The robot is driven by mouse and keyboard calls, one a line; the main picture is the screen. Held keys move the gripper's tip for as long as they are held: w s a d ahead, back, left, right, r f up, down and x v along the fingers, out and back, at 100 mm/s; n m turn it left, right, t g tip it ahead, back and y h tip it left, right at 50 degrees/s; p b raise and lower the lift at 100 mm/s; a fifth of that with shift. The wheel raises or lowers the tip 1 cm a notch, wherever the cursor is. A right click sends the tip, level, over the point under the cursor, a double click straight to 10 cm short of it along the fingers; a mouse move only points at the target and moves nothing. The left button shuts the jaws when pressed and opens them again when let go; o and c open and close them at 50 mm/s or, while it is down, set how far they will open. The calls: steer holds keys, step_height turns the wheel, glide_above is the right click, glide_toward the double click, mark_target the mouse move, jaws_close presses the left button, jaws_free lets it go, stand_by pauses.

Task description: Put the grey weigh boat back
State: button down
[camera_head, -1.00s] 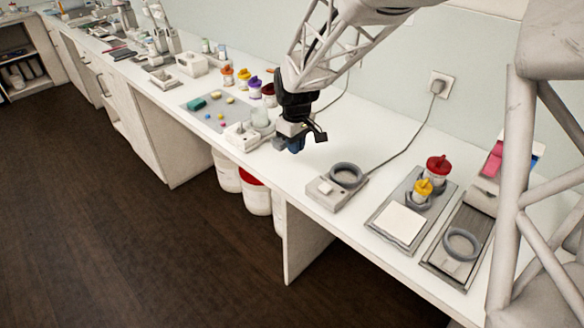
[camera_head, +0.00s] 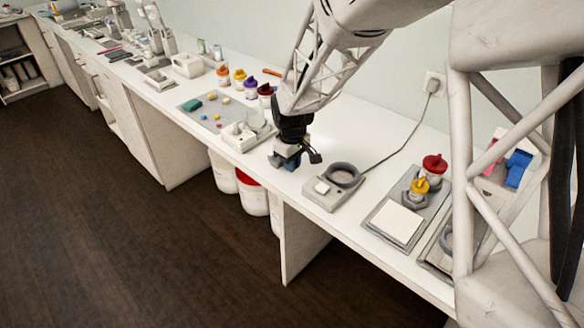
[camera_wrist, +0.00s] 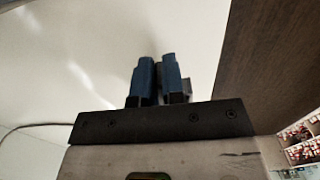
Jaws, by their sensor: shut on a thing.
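My gripper (camera_head: 286,163) is over the white counter, just left of the balance, pointing down. In the wrist view its blue fingers (camera_wrist: 160,80) are close together. A small grey piece (camera_wrist: 187,88) shows at the right finger. It matches the grey weigh boat in colour, but its shape is mostly hidden by the fingers. In the head view I cannot make out the held thing or tell whether it touches the counter.
The balance (camera_head: 322,197) carries a round grey ring (camera_head: 344,174); its cable runs to the wall socket. A grey tray (camera_head: 381,236) with red- and yellow-lidded jars stands right. A white device (camera_head: 240,140) and grey mat (camera_head: 190,107) are left. The counter's front edge is close.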

steer(key=shift+f, duration=0.9)
steer(key=shift+f, duration=0.1)
steer(key=c, duration=1.2)
jaws_free()
step_height(320, 180, up, 12)
steer(key=shift+r, duration=0.1)
